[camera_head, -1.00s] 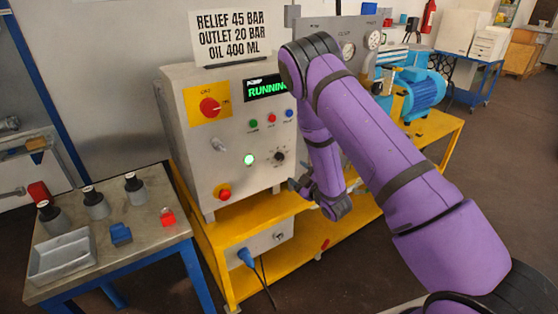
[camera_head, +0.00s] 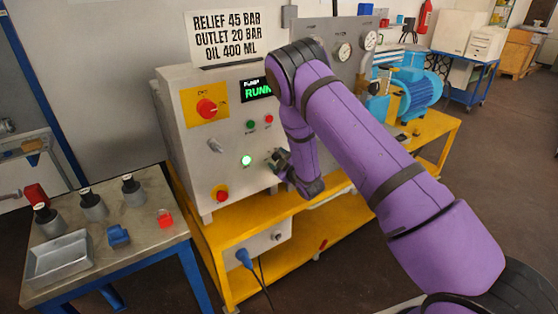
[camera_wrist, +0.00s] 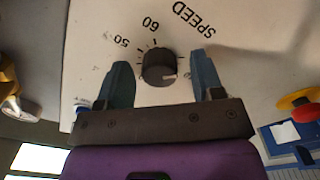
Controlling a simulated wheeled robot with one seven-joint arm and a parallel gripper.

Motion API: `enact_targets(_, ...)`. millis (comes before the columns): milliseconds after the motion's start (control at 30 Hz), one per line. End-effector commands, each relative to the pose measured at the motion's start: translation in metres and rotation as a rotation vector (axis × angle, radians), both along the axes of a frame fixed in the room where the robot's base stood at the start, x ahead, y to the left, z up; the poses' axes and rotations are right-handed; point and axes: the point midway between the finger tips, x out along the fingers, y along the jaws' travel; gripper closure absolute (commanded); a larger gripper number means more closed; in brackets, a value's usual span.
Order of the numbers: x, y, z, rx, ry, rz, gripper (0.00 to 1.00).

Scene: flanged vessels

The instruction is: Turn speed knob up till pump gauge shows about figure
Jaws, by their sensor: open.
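The black speed knob (camera_wrist: 159,69) shows in the wrist view on the pale panel, with the marks 50 and 60 and the word SPEED around it. My gripper (camera_wrist: 161,80) is open, with one finger on each side of the knob and a gap visible on both sides. In the head view my gripper (camera_head: 278,160) is at the front of the control box (camera_head: 230,150), and it hides the knob. Two gauges (camera_head: 344,52) (camera_head: 370,40) stand on the grey panel behind; their needles are too small to read. The display (camera_head: 256,89) reads RUNN, partly covered by my arm.
A sign (camera_head: 226,37) above the box reads relief 45 bar, outlet 20 bar, oil 400 ml. A red rotary switch (camera_head: 207,107), a lit green button (camera_head: 246,160) and a red stop button (camera_head: 221,194) are on the box. A side table (camera_head: 150,230) stands left.

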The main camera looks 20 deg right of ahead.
Motion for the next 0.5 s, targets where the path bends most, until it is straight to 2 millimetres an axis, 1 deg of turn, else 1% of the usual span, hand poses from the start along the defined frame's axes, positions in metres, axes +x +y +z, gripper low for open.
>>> enact_targets(133, -0.0002, -0.0001, -0.0001, 0.000, 0.000, 0.000, 0.39)
enact_targets(167, -0.0003, -0.0002, -0.0001, 0.000, 0.000, 0.000, 0.46)
enact_targets(200, -0.0003, -0.0002, -0.0001, 0.000, 0.000, 0.000, 0.55)
enact_targets(267, -0.0003, -0.0003, 0.0000, 0.000, 0.000, 0.000, 0.69)
enact_targets(300, -0.0004, -0.0002, -0.0001, 0.000, 0.000, 0.000, 0.78)
enact_targets(333, -0.0004, -0.0002, -0.0001, 0.000, 0.000, 0.000, 0.85)
enact_targets(367, -0.0004, -0.0002, -0.0001, 0.000, 0.000, 0.000, 0.88)
enact_targets(500, -0.0004, -0.0009, 0.0000, 0.012, 0.004, -0.001, 0.88)
